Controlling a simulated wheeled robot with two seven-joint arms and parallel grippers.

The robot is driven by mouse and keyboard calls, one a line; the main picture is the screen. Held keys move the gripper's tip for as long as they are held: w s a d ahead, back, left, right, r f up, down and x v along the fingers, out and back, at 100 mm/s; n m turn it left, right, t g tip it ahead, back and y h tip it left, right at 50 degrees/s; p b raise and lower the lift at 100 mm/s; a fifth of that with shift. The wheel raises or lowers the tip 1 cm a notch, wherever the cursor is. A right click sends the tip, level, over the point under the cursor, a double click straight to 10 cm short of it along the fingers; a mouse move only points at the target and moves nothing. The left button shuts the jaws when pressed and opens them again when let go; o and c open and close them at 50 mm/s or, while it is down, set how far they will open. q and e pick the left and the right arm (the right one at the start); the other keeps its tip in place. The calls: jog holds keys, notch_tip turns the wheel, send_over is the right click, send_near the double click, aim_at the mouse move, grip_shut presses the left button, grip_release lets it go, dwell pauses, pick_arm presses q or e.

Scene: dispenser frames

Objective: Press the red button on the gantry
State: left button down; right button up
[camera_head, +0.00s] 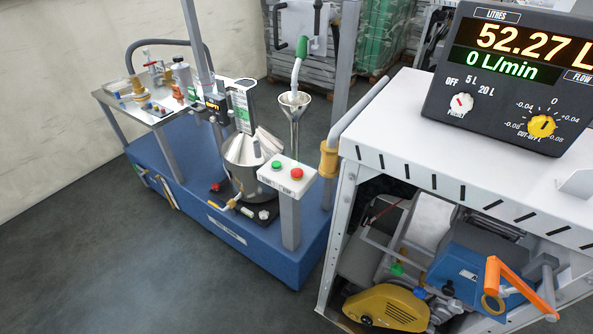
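A red button (296,173) sits on top of a white control box (287,178) at the middle of the head view. A green button (276,165) is beside it on the left. The box stands on a grey post (290,222) at the near right corner of the blue base (262,256) of the gantry. The red button is unobstructed; whether it is pressed in cannot be told. Neither of my grippers is in view.
A steel vessel (245,165) and funnel (293,100) stand behind the control box. A white-topped cabinet (400,136) with a display (510,65) reading 52.27 L and 0 L/min is at right. Dark floor (120,260) at the left front is clear.

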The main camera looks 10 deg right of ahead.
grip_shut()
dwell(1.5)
